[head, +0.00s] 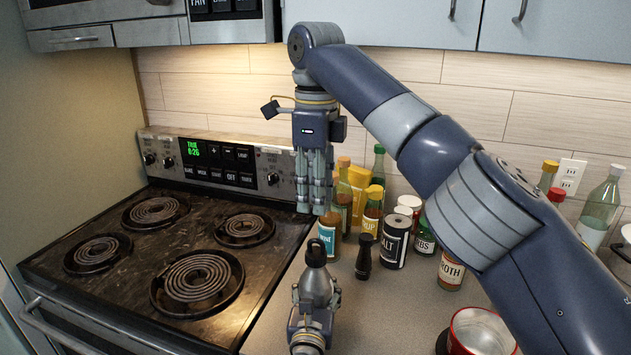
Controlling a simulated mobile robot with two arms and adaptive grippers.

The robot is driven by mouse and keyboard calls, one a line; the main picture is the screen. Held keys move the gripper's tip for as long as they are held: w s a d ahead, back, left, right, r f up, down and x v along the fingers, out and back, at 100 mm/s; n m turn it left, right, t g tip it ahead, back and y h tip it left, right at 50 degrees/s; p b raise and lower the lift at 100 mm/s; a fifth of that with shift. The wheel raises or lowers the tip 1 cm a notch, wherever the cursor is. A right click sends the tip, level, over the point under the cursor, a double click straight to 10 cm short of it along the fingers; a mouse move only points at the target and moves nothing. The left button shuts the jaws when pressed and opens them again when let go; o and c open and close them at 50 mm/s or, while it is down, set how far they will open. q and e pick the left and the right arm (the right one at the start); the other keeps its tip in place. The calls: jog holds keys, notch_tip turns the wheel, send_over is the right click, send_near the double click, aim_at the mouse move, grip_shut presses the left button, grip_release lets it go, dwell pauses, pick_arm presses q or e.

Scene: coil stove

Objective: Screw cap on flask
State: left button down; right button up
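A small silver flask (316,287) stands upright near the bottom middle of the head view, with a dark cap-like piece (316,252) at its top. I cannot tell whether that piece is screwed down or only resting there. My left gripper (316,298) comes up from the bottom edge, with its fingers on both sides of the flask's lower body, closed around it. My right gripper (312,210) points down, farther back and above the flask, near the stove's right edge. Its fingers look close together, with no held object visible; their gap is unclear.
The coil stove (120,262) fills the left. Several bottles (372,212), a salt can (395,242) and a dark pepper mill (363,258) crowd the counter behind and right of the flask. A red pot (483,332) stands at lower right. Counter (400,310) between is clear.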

aim_at(316, 292)
pick_arm(q)
jog(key=shift+a, duration=0.1)
pick_arm(e)
jog(key=shift+r, duration=0.95)
pick_arm(q)
jog(key=c, duration=0.5)
grip_release()
jog(key=s, duration=0.4)
jog(key=s+a, duration=0.1)
jog(key=s, duration=0.6)
jog(key=shift+s+a, duration=0.25)
jog(key=shift+s, duration=0.15)
